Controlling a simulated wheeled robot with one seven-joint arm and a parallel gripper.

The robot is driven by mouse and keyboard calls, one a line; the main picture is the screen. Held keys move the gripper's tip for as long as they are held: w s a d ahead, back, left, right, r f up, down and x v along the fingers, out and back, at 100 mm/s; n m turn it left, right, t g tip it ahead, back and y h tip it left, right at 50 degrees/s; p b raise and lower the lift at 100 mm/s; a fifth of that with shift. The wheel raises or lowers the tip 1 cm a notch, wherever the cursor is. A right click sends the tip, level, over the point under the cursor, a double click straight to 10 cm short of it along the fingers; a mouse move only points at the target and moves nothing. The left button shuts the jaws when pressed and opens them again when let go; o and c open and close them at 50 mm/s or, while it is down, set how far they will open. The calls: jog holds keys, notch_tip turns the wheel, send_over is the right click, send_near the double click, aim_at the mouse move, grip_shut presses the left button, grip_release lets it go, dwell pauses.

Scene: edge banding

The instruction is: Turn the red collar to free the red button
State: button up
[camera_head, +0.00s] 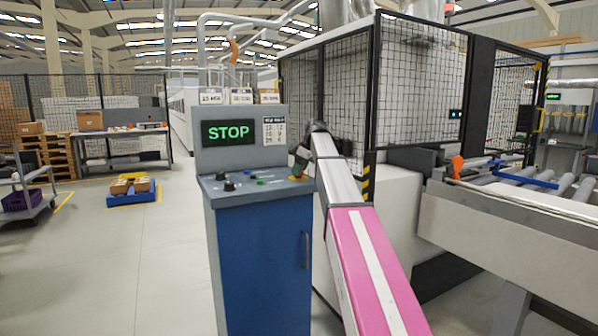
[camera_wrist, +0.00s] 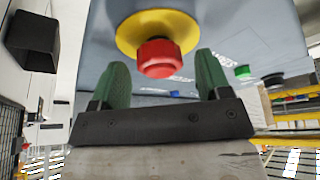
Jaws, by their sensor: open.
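The red button (camera_wrist: 158,57) sits on a round yellow base on the control panel, at the top middle of the wrist view. A red collar cannot be told apart from the button. My gripper (camera_wrist: 163,75) is open, its two green fingers pointing at the button, one on each side and just short of or level with it. Contact is not visible. In the head view my gripper (camera_head: 301,160) is over the right end of the grey console top (camera_head: 253,190). The yellow base (camera_head: 297,178) shows just below it, and the button is mostly hidden there.
The blue console cabinet (camera_head: 258,265) carries a display (camera_head: 229,132) reading STOP. Black knobs (camera_head: 229,187) and a green button (camera_wrist: 242,71) share the panel. A mesh-fenced machine (camera_head: 420,90) and roller conveyor (camera_head: 530,185) stand at the right.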

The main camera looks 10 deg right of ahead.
jog(key=shift+a+f, duration=0.15)
jog(key=shift+f, duration=0.25)
jog(key=shift+c, duration=0.4)
jog(key=c, duration=0.8)
jog(key=shift+c, duration=0.2)
jog(key=m+t, duration=0.1)
jog(key=m, duration=0.2)
jog(key=shift+m+h, duration=0.3)
jog(key=shift+h, duration=0.1)
jog(key=shift+m+t+h, duration=0.5)
jog(key=shift+m, duration=1)
